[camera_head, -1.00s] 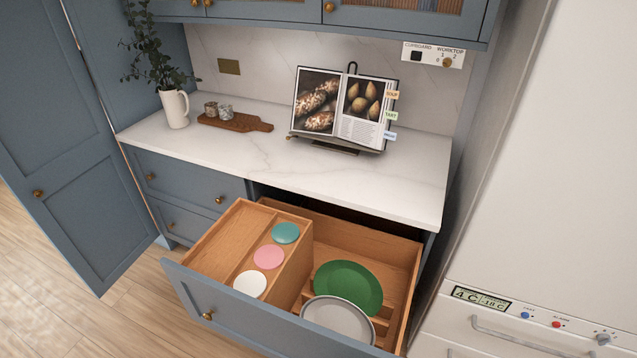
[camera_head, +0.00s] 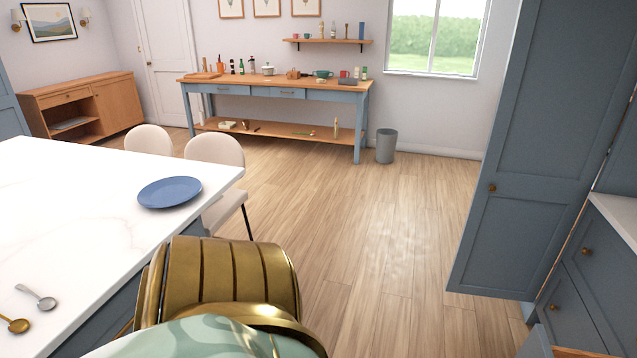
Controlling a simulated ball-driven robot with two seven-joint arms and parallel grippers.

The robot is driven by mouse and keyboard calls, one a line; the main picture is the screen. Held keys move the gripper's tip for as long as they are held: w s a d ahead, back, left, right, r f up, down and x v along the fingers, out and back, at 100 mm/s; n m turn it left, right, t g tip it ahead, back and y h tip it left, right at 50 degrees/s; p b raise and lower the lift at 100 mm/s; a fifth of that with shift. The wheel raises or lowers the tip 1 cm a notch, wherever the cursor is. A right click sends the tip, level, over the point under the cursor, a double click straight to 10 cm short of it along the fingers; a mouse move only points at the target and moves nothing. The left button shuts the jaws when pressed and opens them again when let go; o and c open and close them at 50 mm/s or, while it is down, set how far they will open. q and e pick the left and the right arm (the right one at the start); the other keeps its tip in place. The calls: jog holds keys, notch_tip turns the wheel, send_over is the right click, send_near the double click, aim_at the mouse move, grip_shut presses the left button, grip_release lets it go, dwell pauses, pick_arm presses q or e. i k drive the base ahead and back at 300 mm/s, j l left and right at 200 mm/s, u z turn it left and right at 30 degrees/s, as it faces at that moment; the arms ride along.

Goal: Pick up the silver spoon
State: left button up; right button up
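The silver spoon (camera_head: 45,303) lies flat on the white marble island top (camera_head: 85,220), near the lower left of the head view. Its round bowl points to the lower right and its handle to the upper left. A gold spoon (camera_head: 18,325) lies just below and left of it, apart from it, partly cut by the frame edge. A gold and pale green part of my own body fills the bottom middle of the view, right of the island. Neither of my grippers is in view.
A blue plate (camera_head: 170,192) lies near the island's far right corner. Two pale chairs (camera_head: 214,150) stand against the island's far side. An open blue cupboard door (camera_head: 535,150) stands at the right. The wooden floor (camera_head: 390,220) between is clear.

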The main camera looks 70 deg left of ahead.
aim_at(46, 304)
jog(key=u, duration=4.1)
